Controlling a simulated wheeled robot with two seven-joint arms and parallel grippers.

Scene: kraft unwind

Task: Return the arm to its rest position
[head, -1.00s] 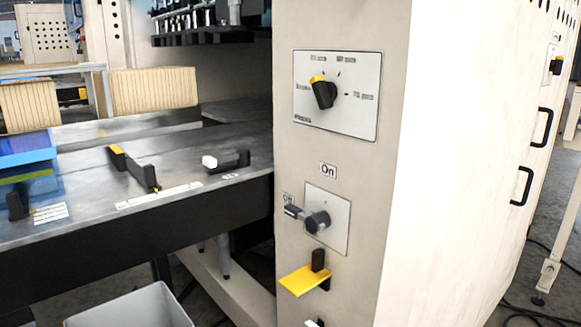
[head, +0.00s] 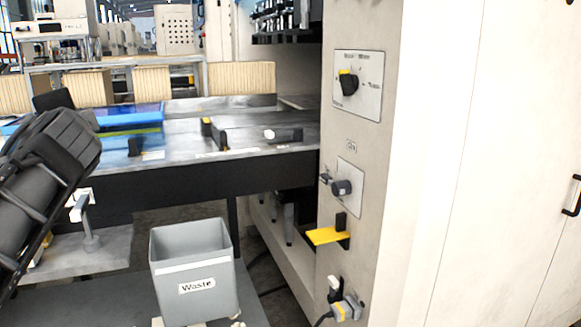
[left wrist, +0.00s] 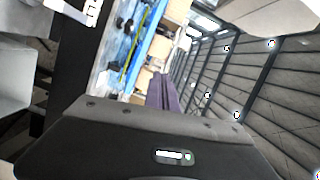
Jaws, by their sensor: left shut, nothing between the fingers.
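My left arm (head: 45,175) comes in at the left edge of the head view, raised in front of the metal table. In the left wrist view my left gripper (left wrist: 162,85) is shut, with its dark purple fingers together and nothing between them. It points past the table toward the open hall, and its tips touch nothing that I can make out. My right gripper is in neither view.
A grey waste bin (head: 192,262) stands low in front. The metal table (head: 180,150) holds a blue stack (head: 130,115) and black stops. A cream machine panel (head: 375,230) with a dial (head: 349,85), a switch and a yellow lever (head: 325,236) stands right.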

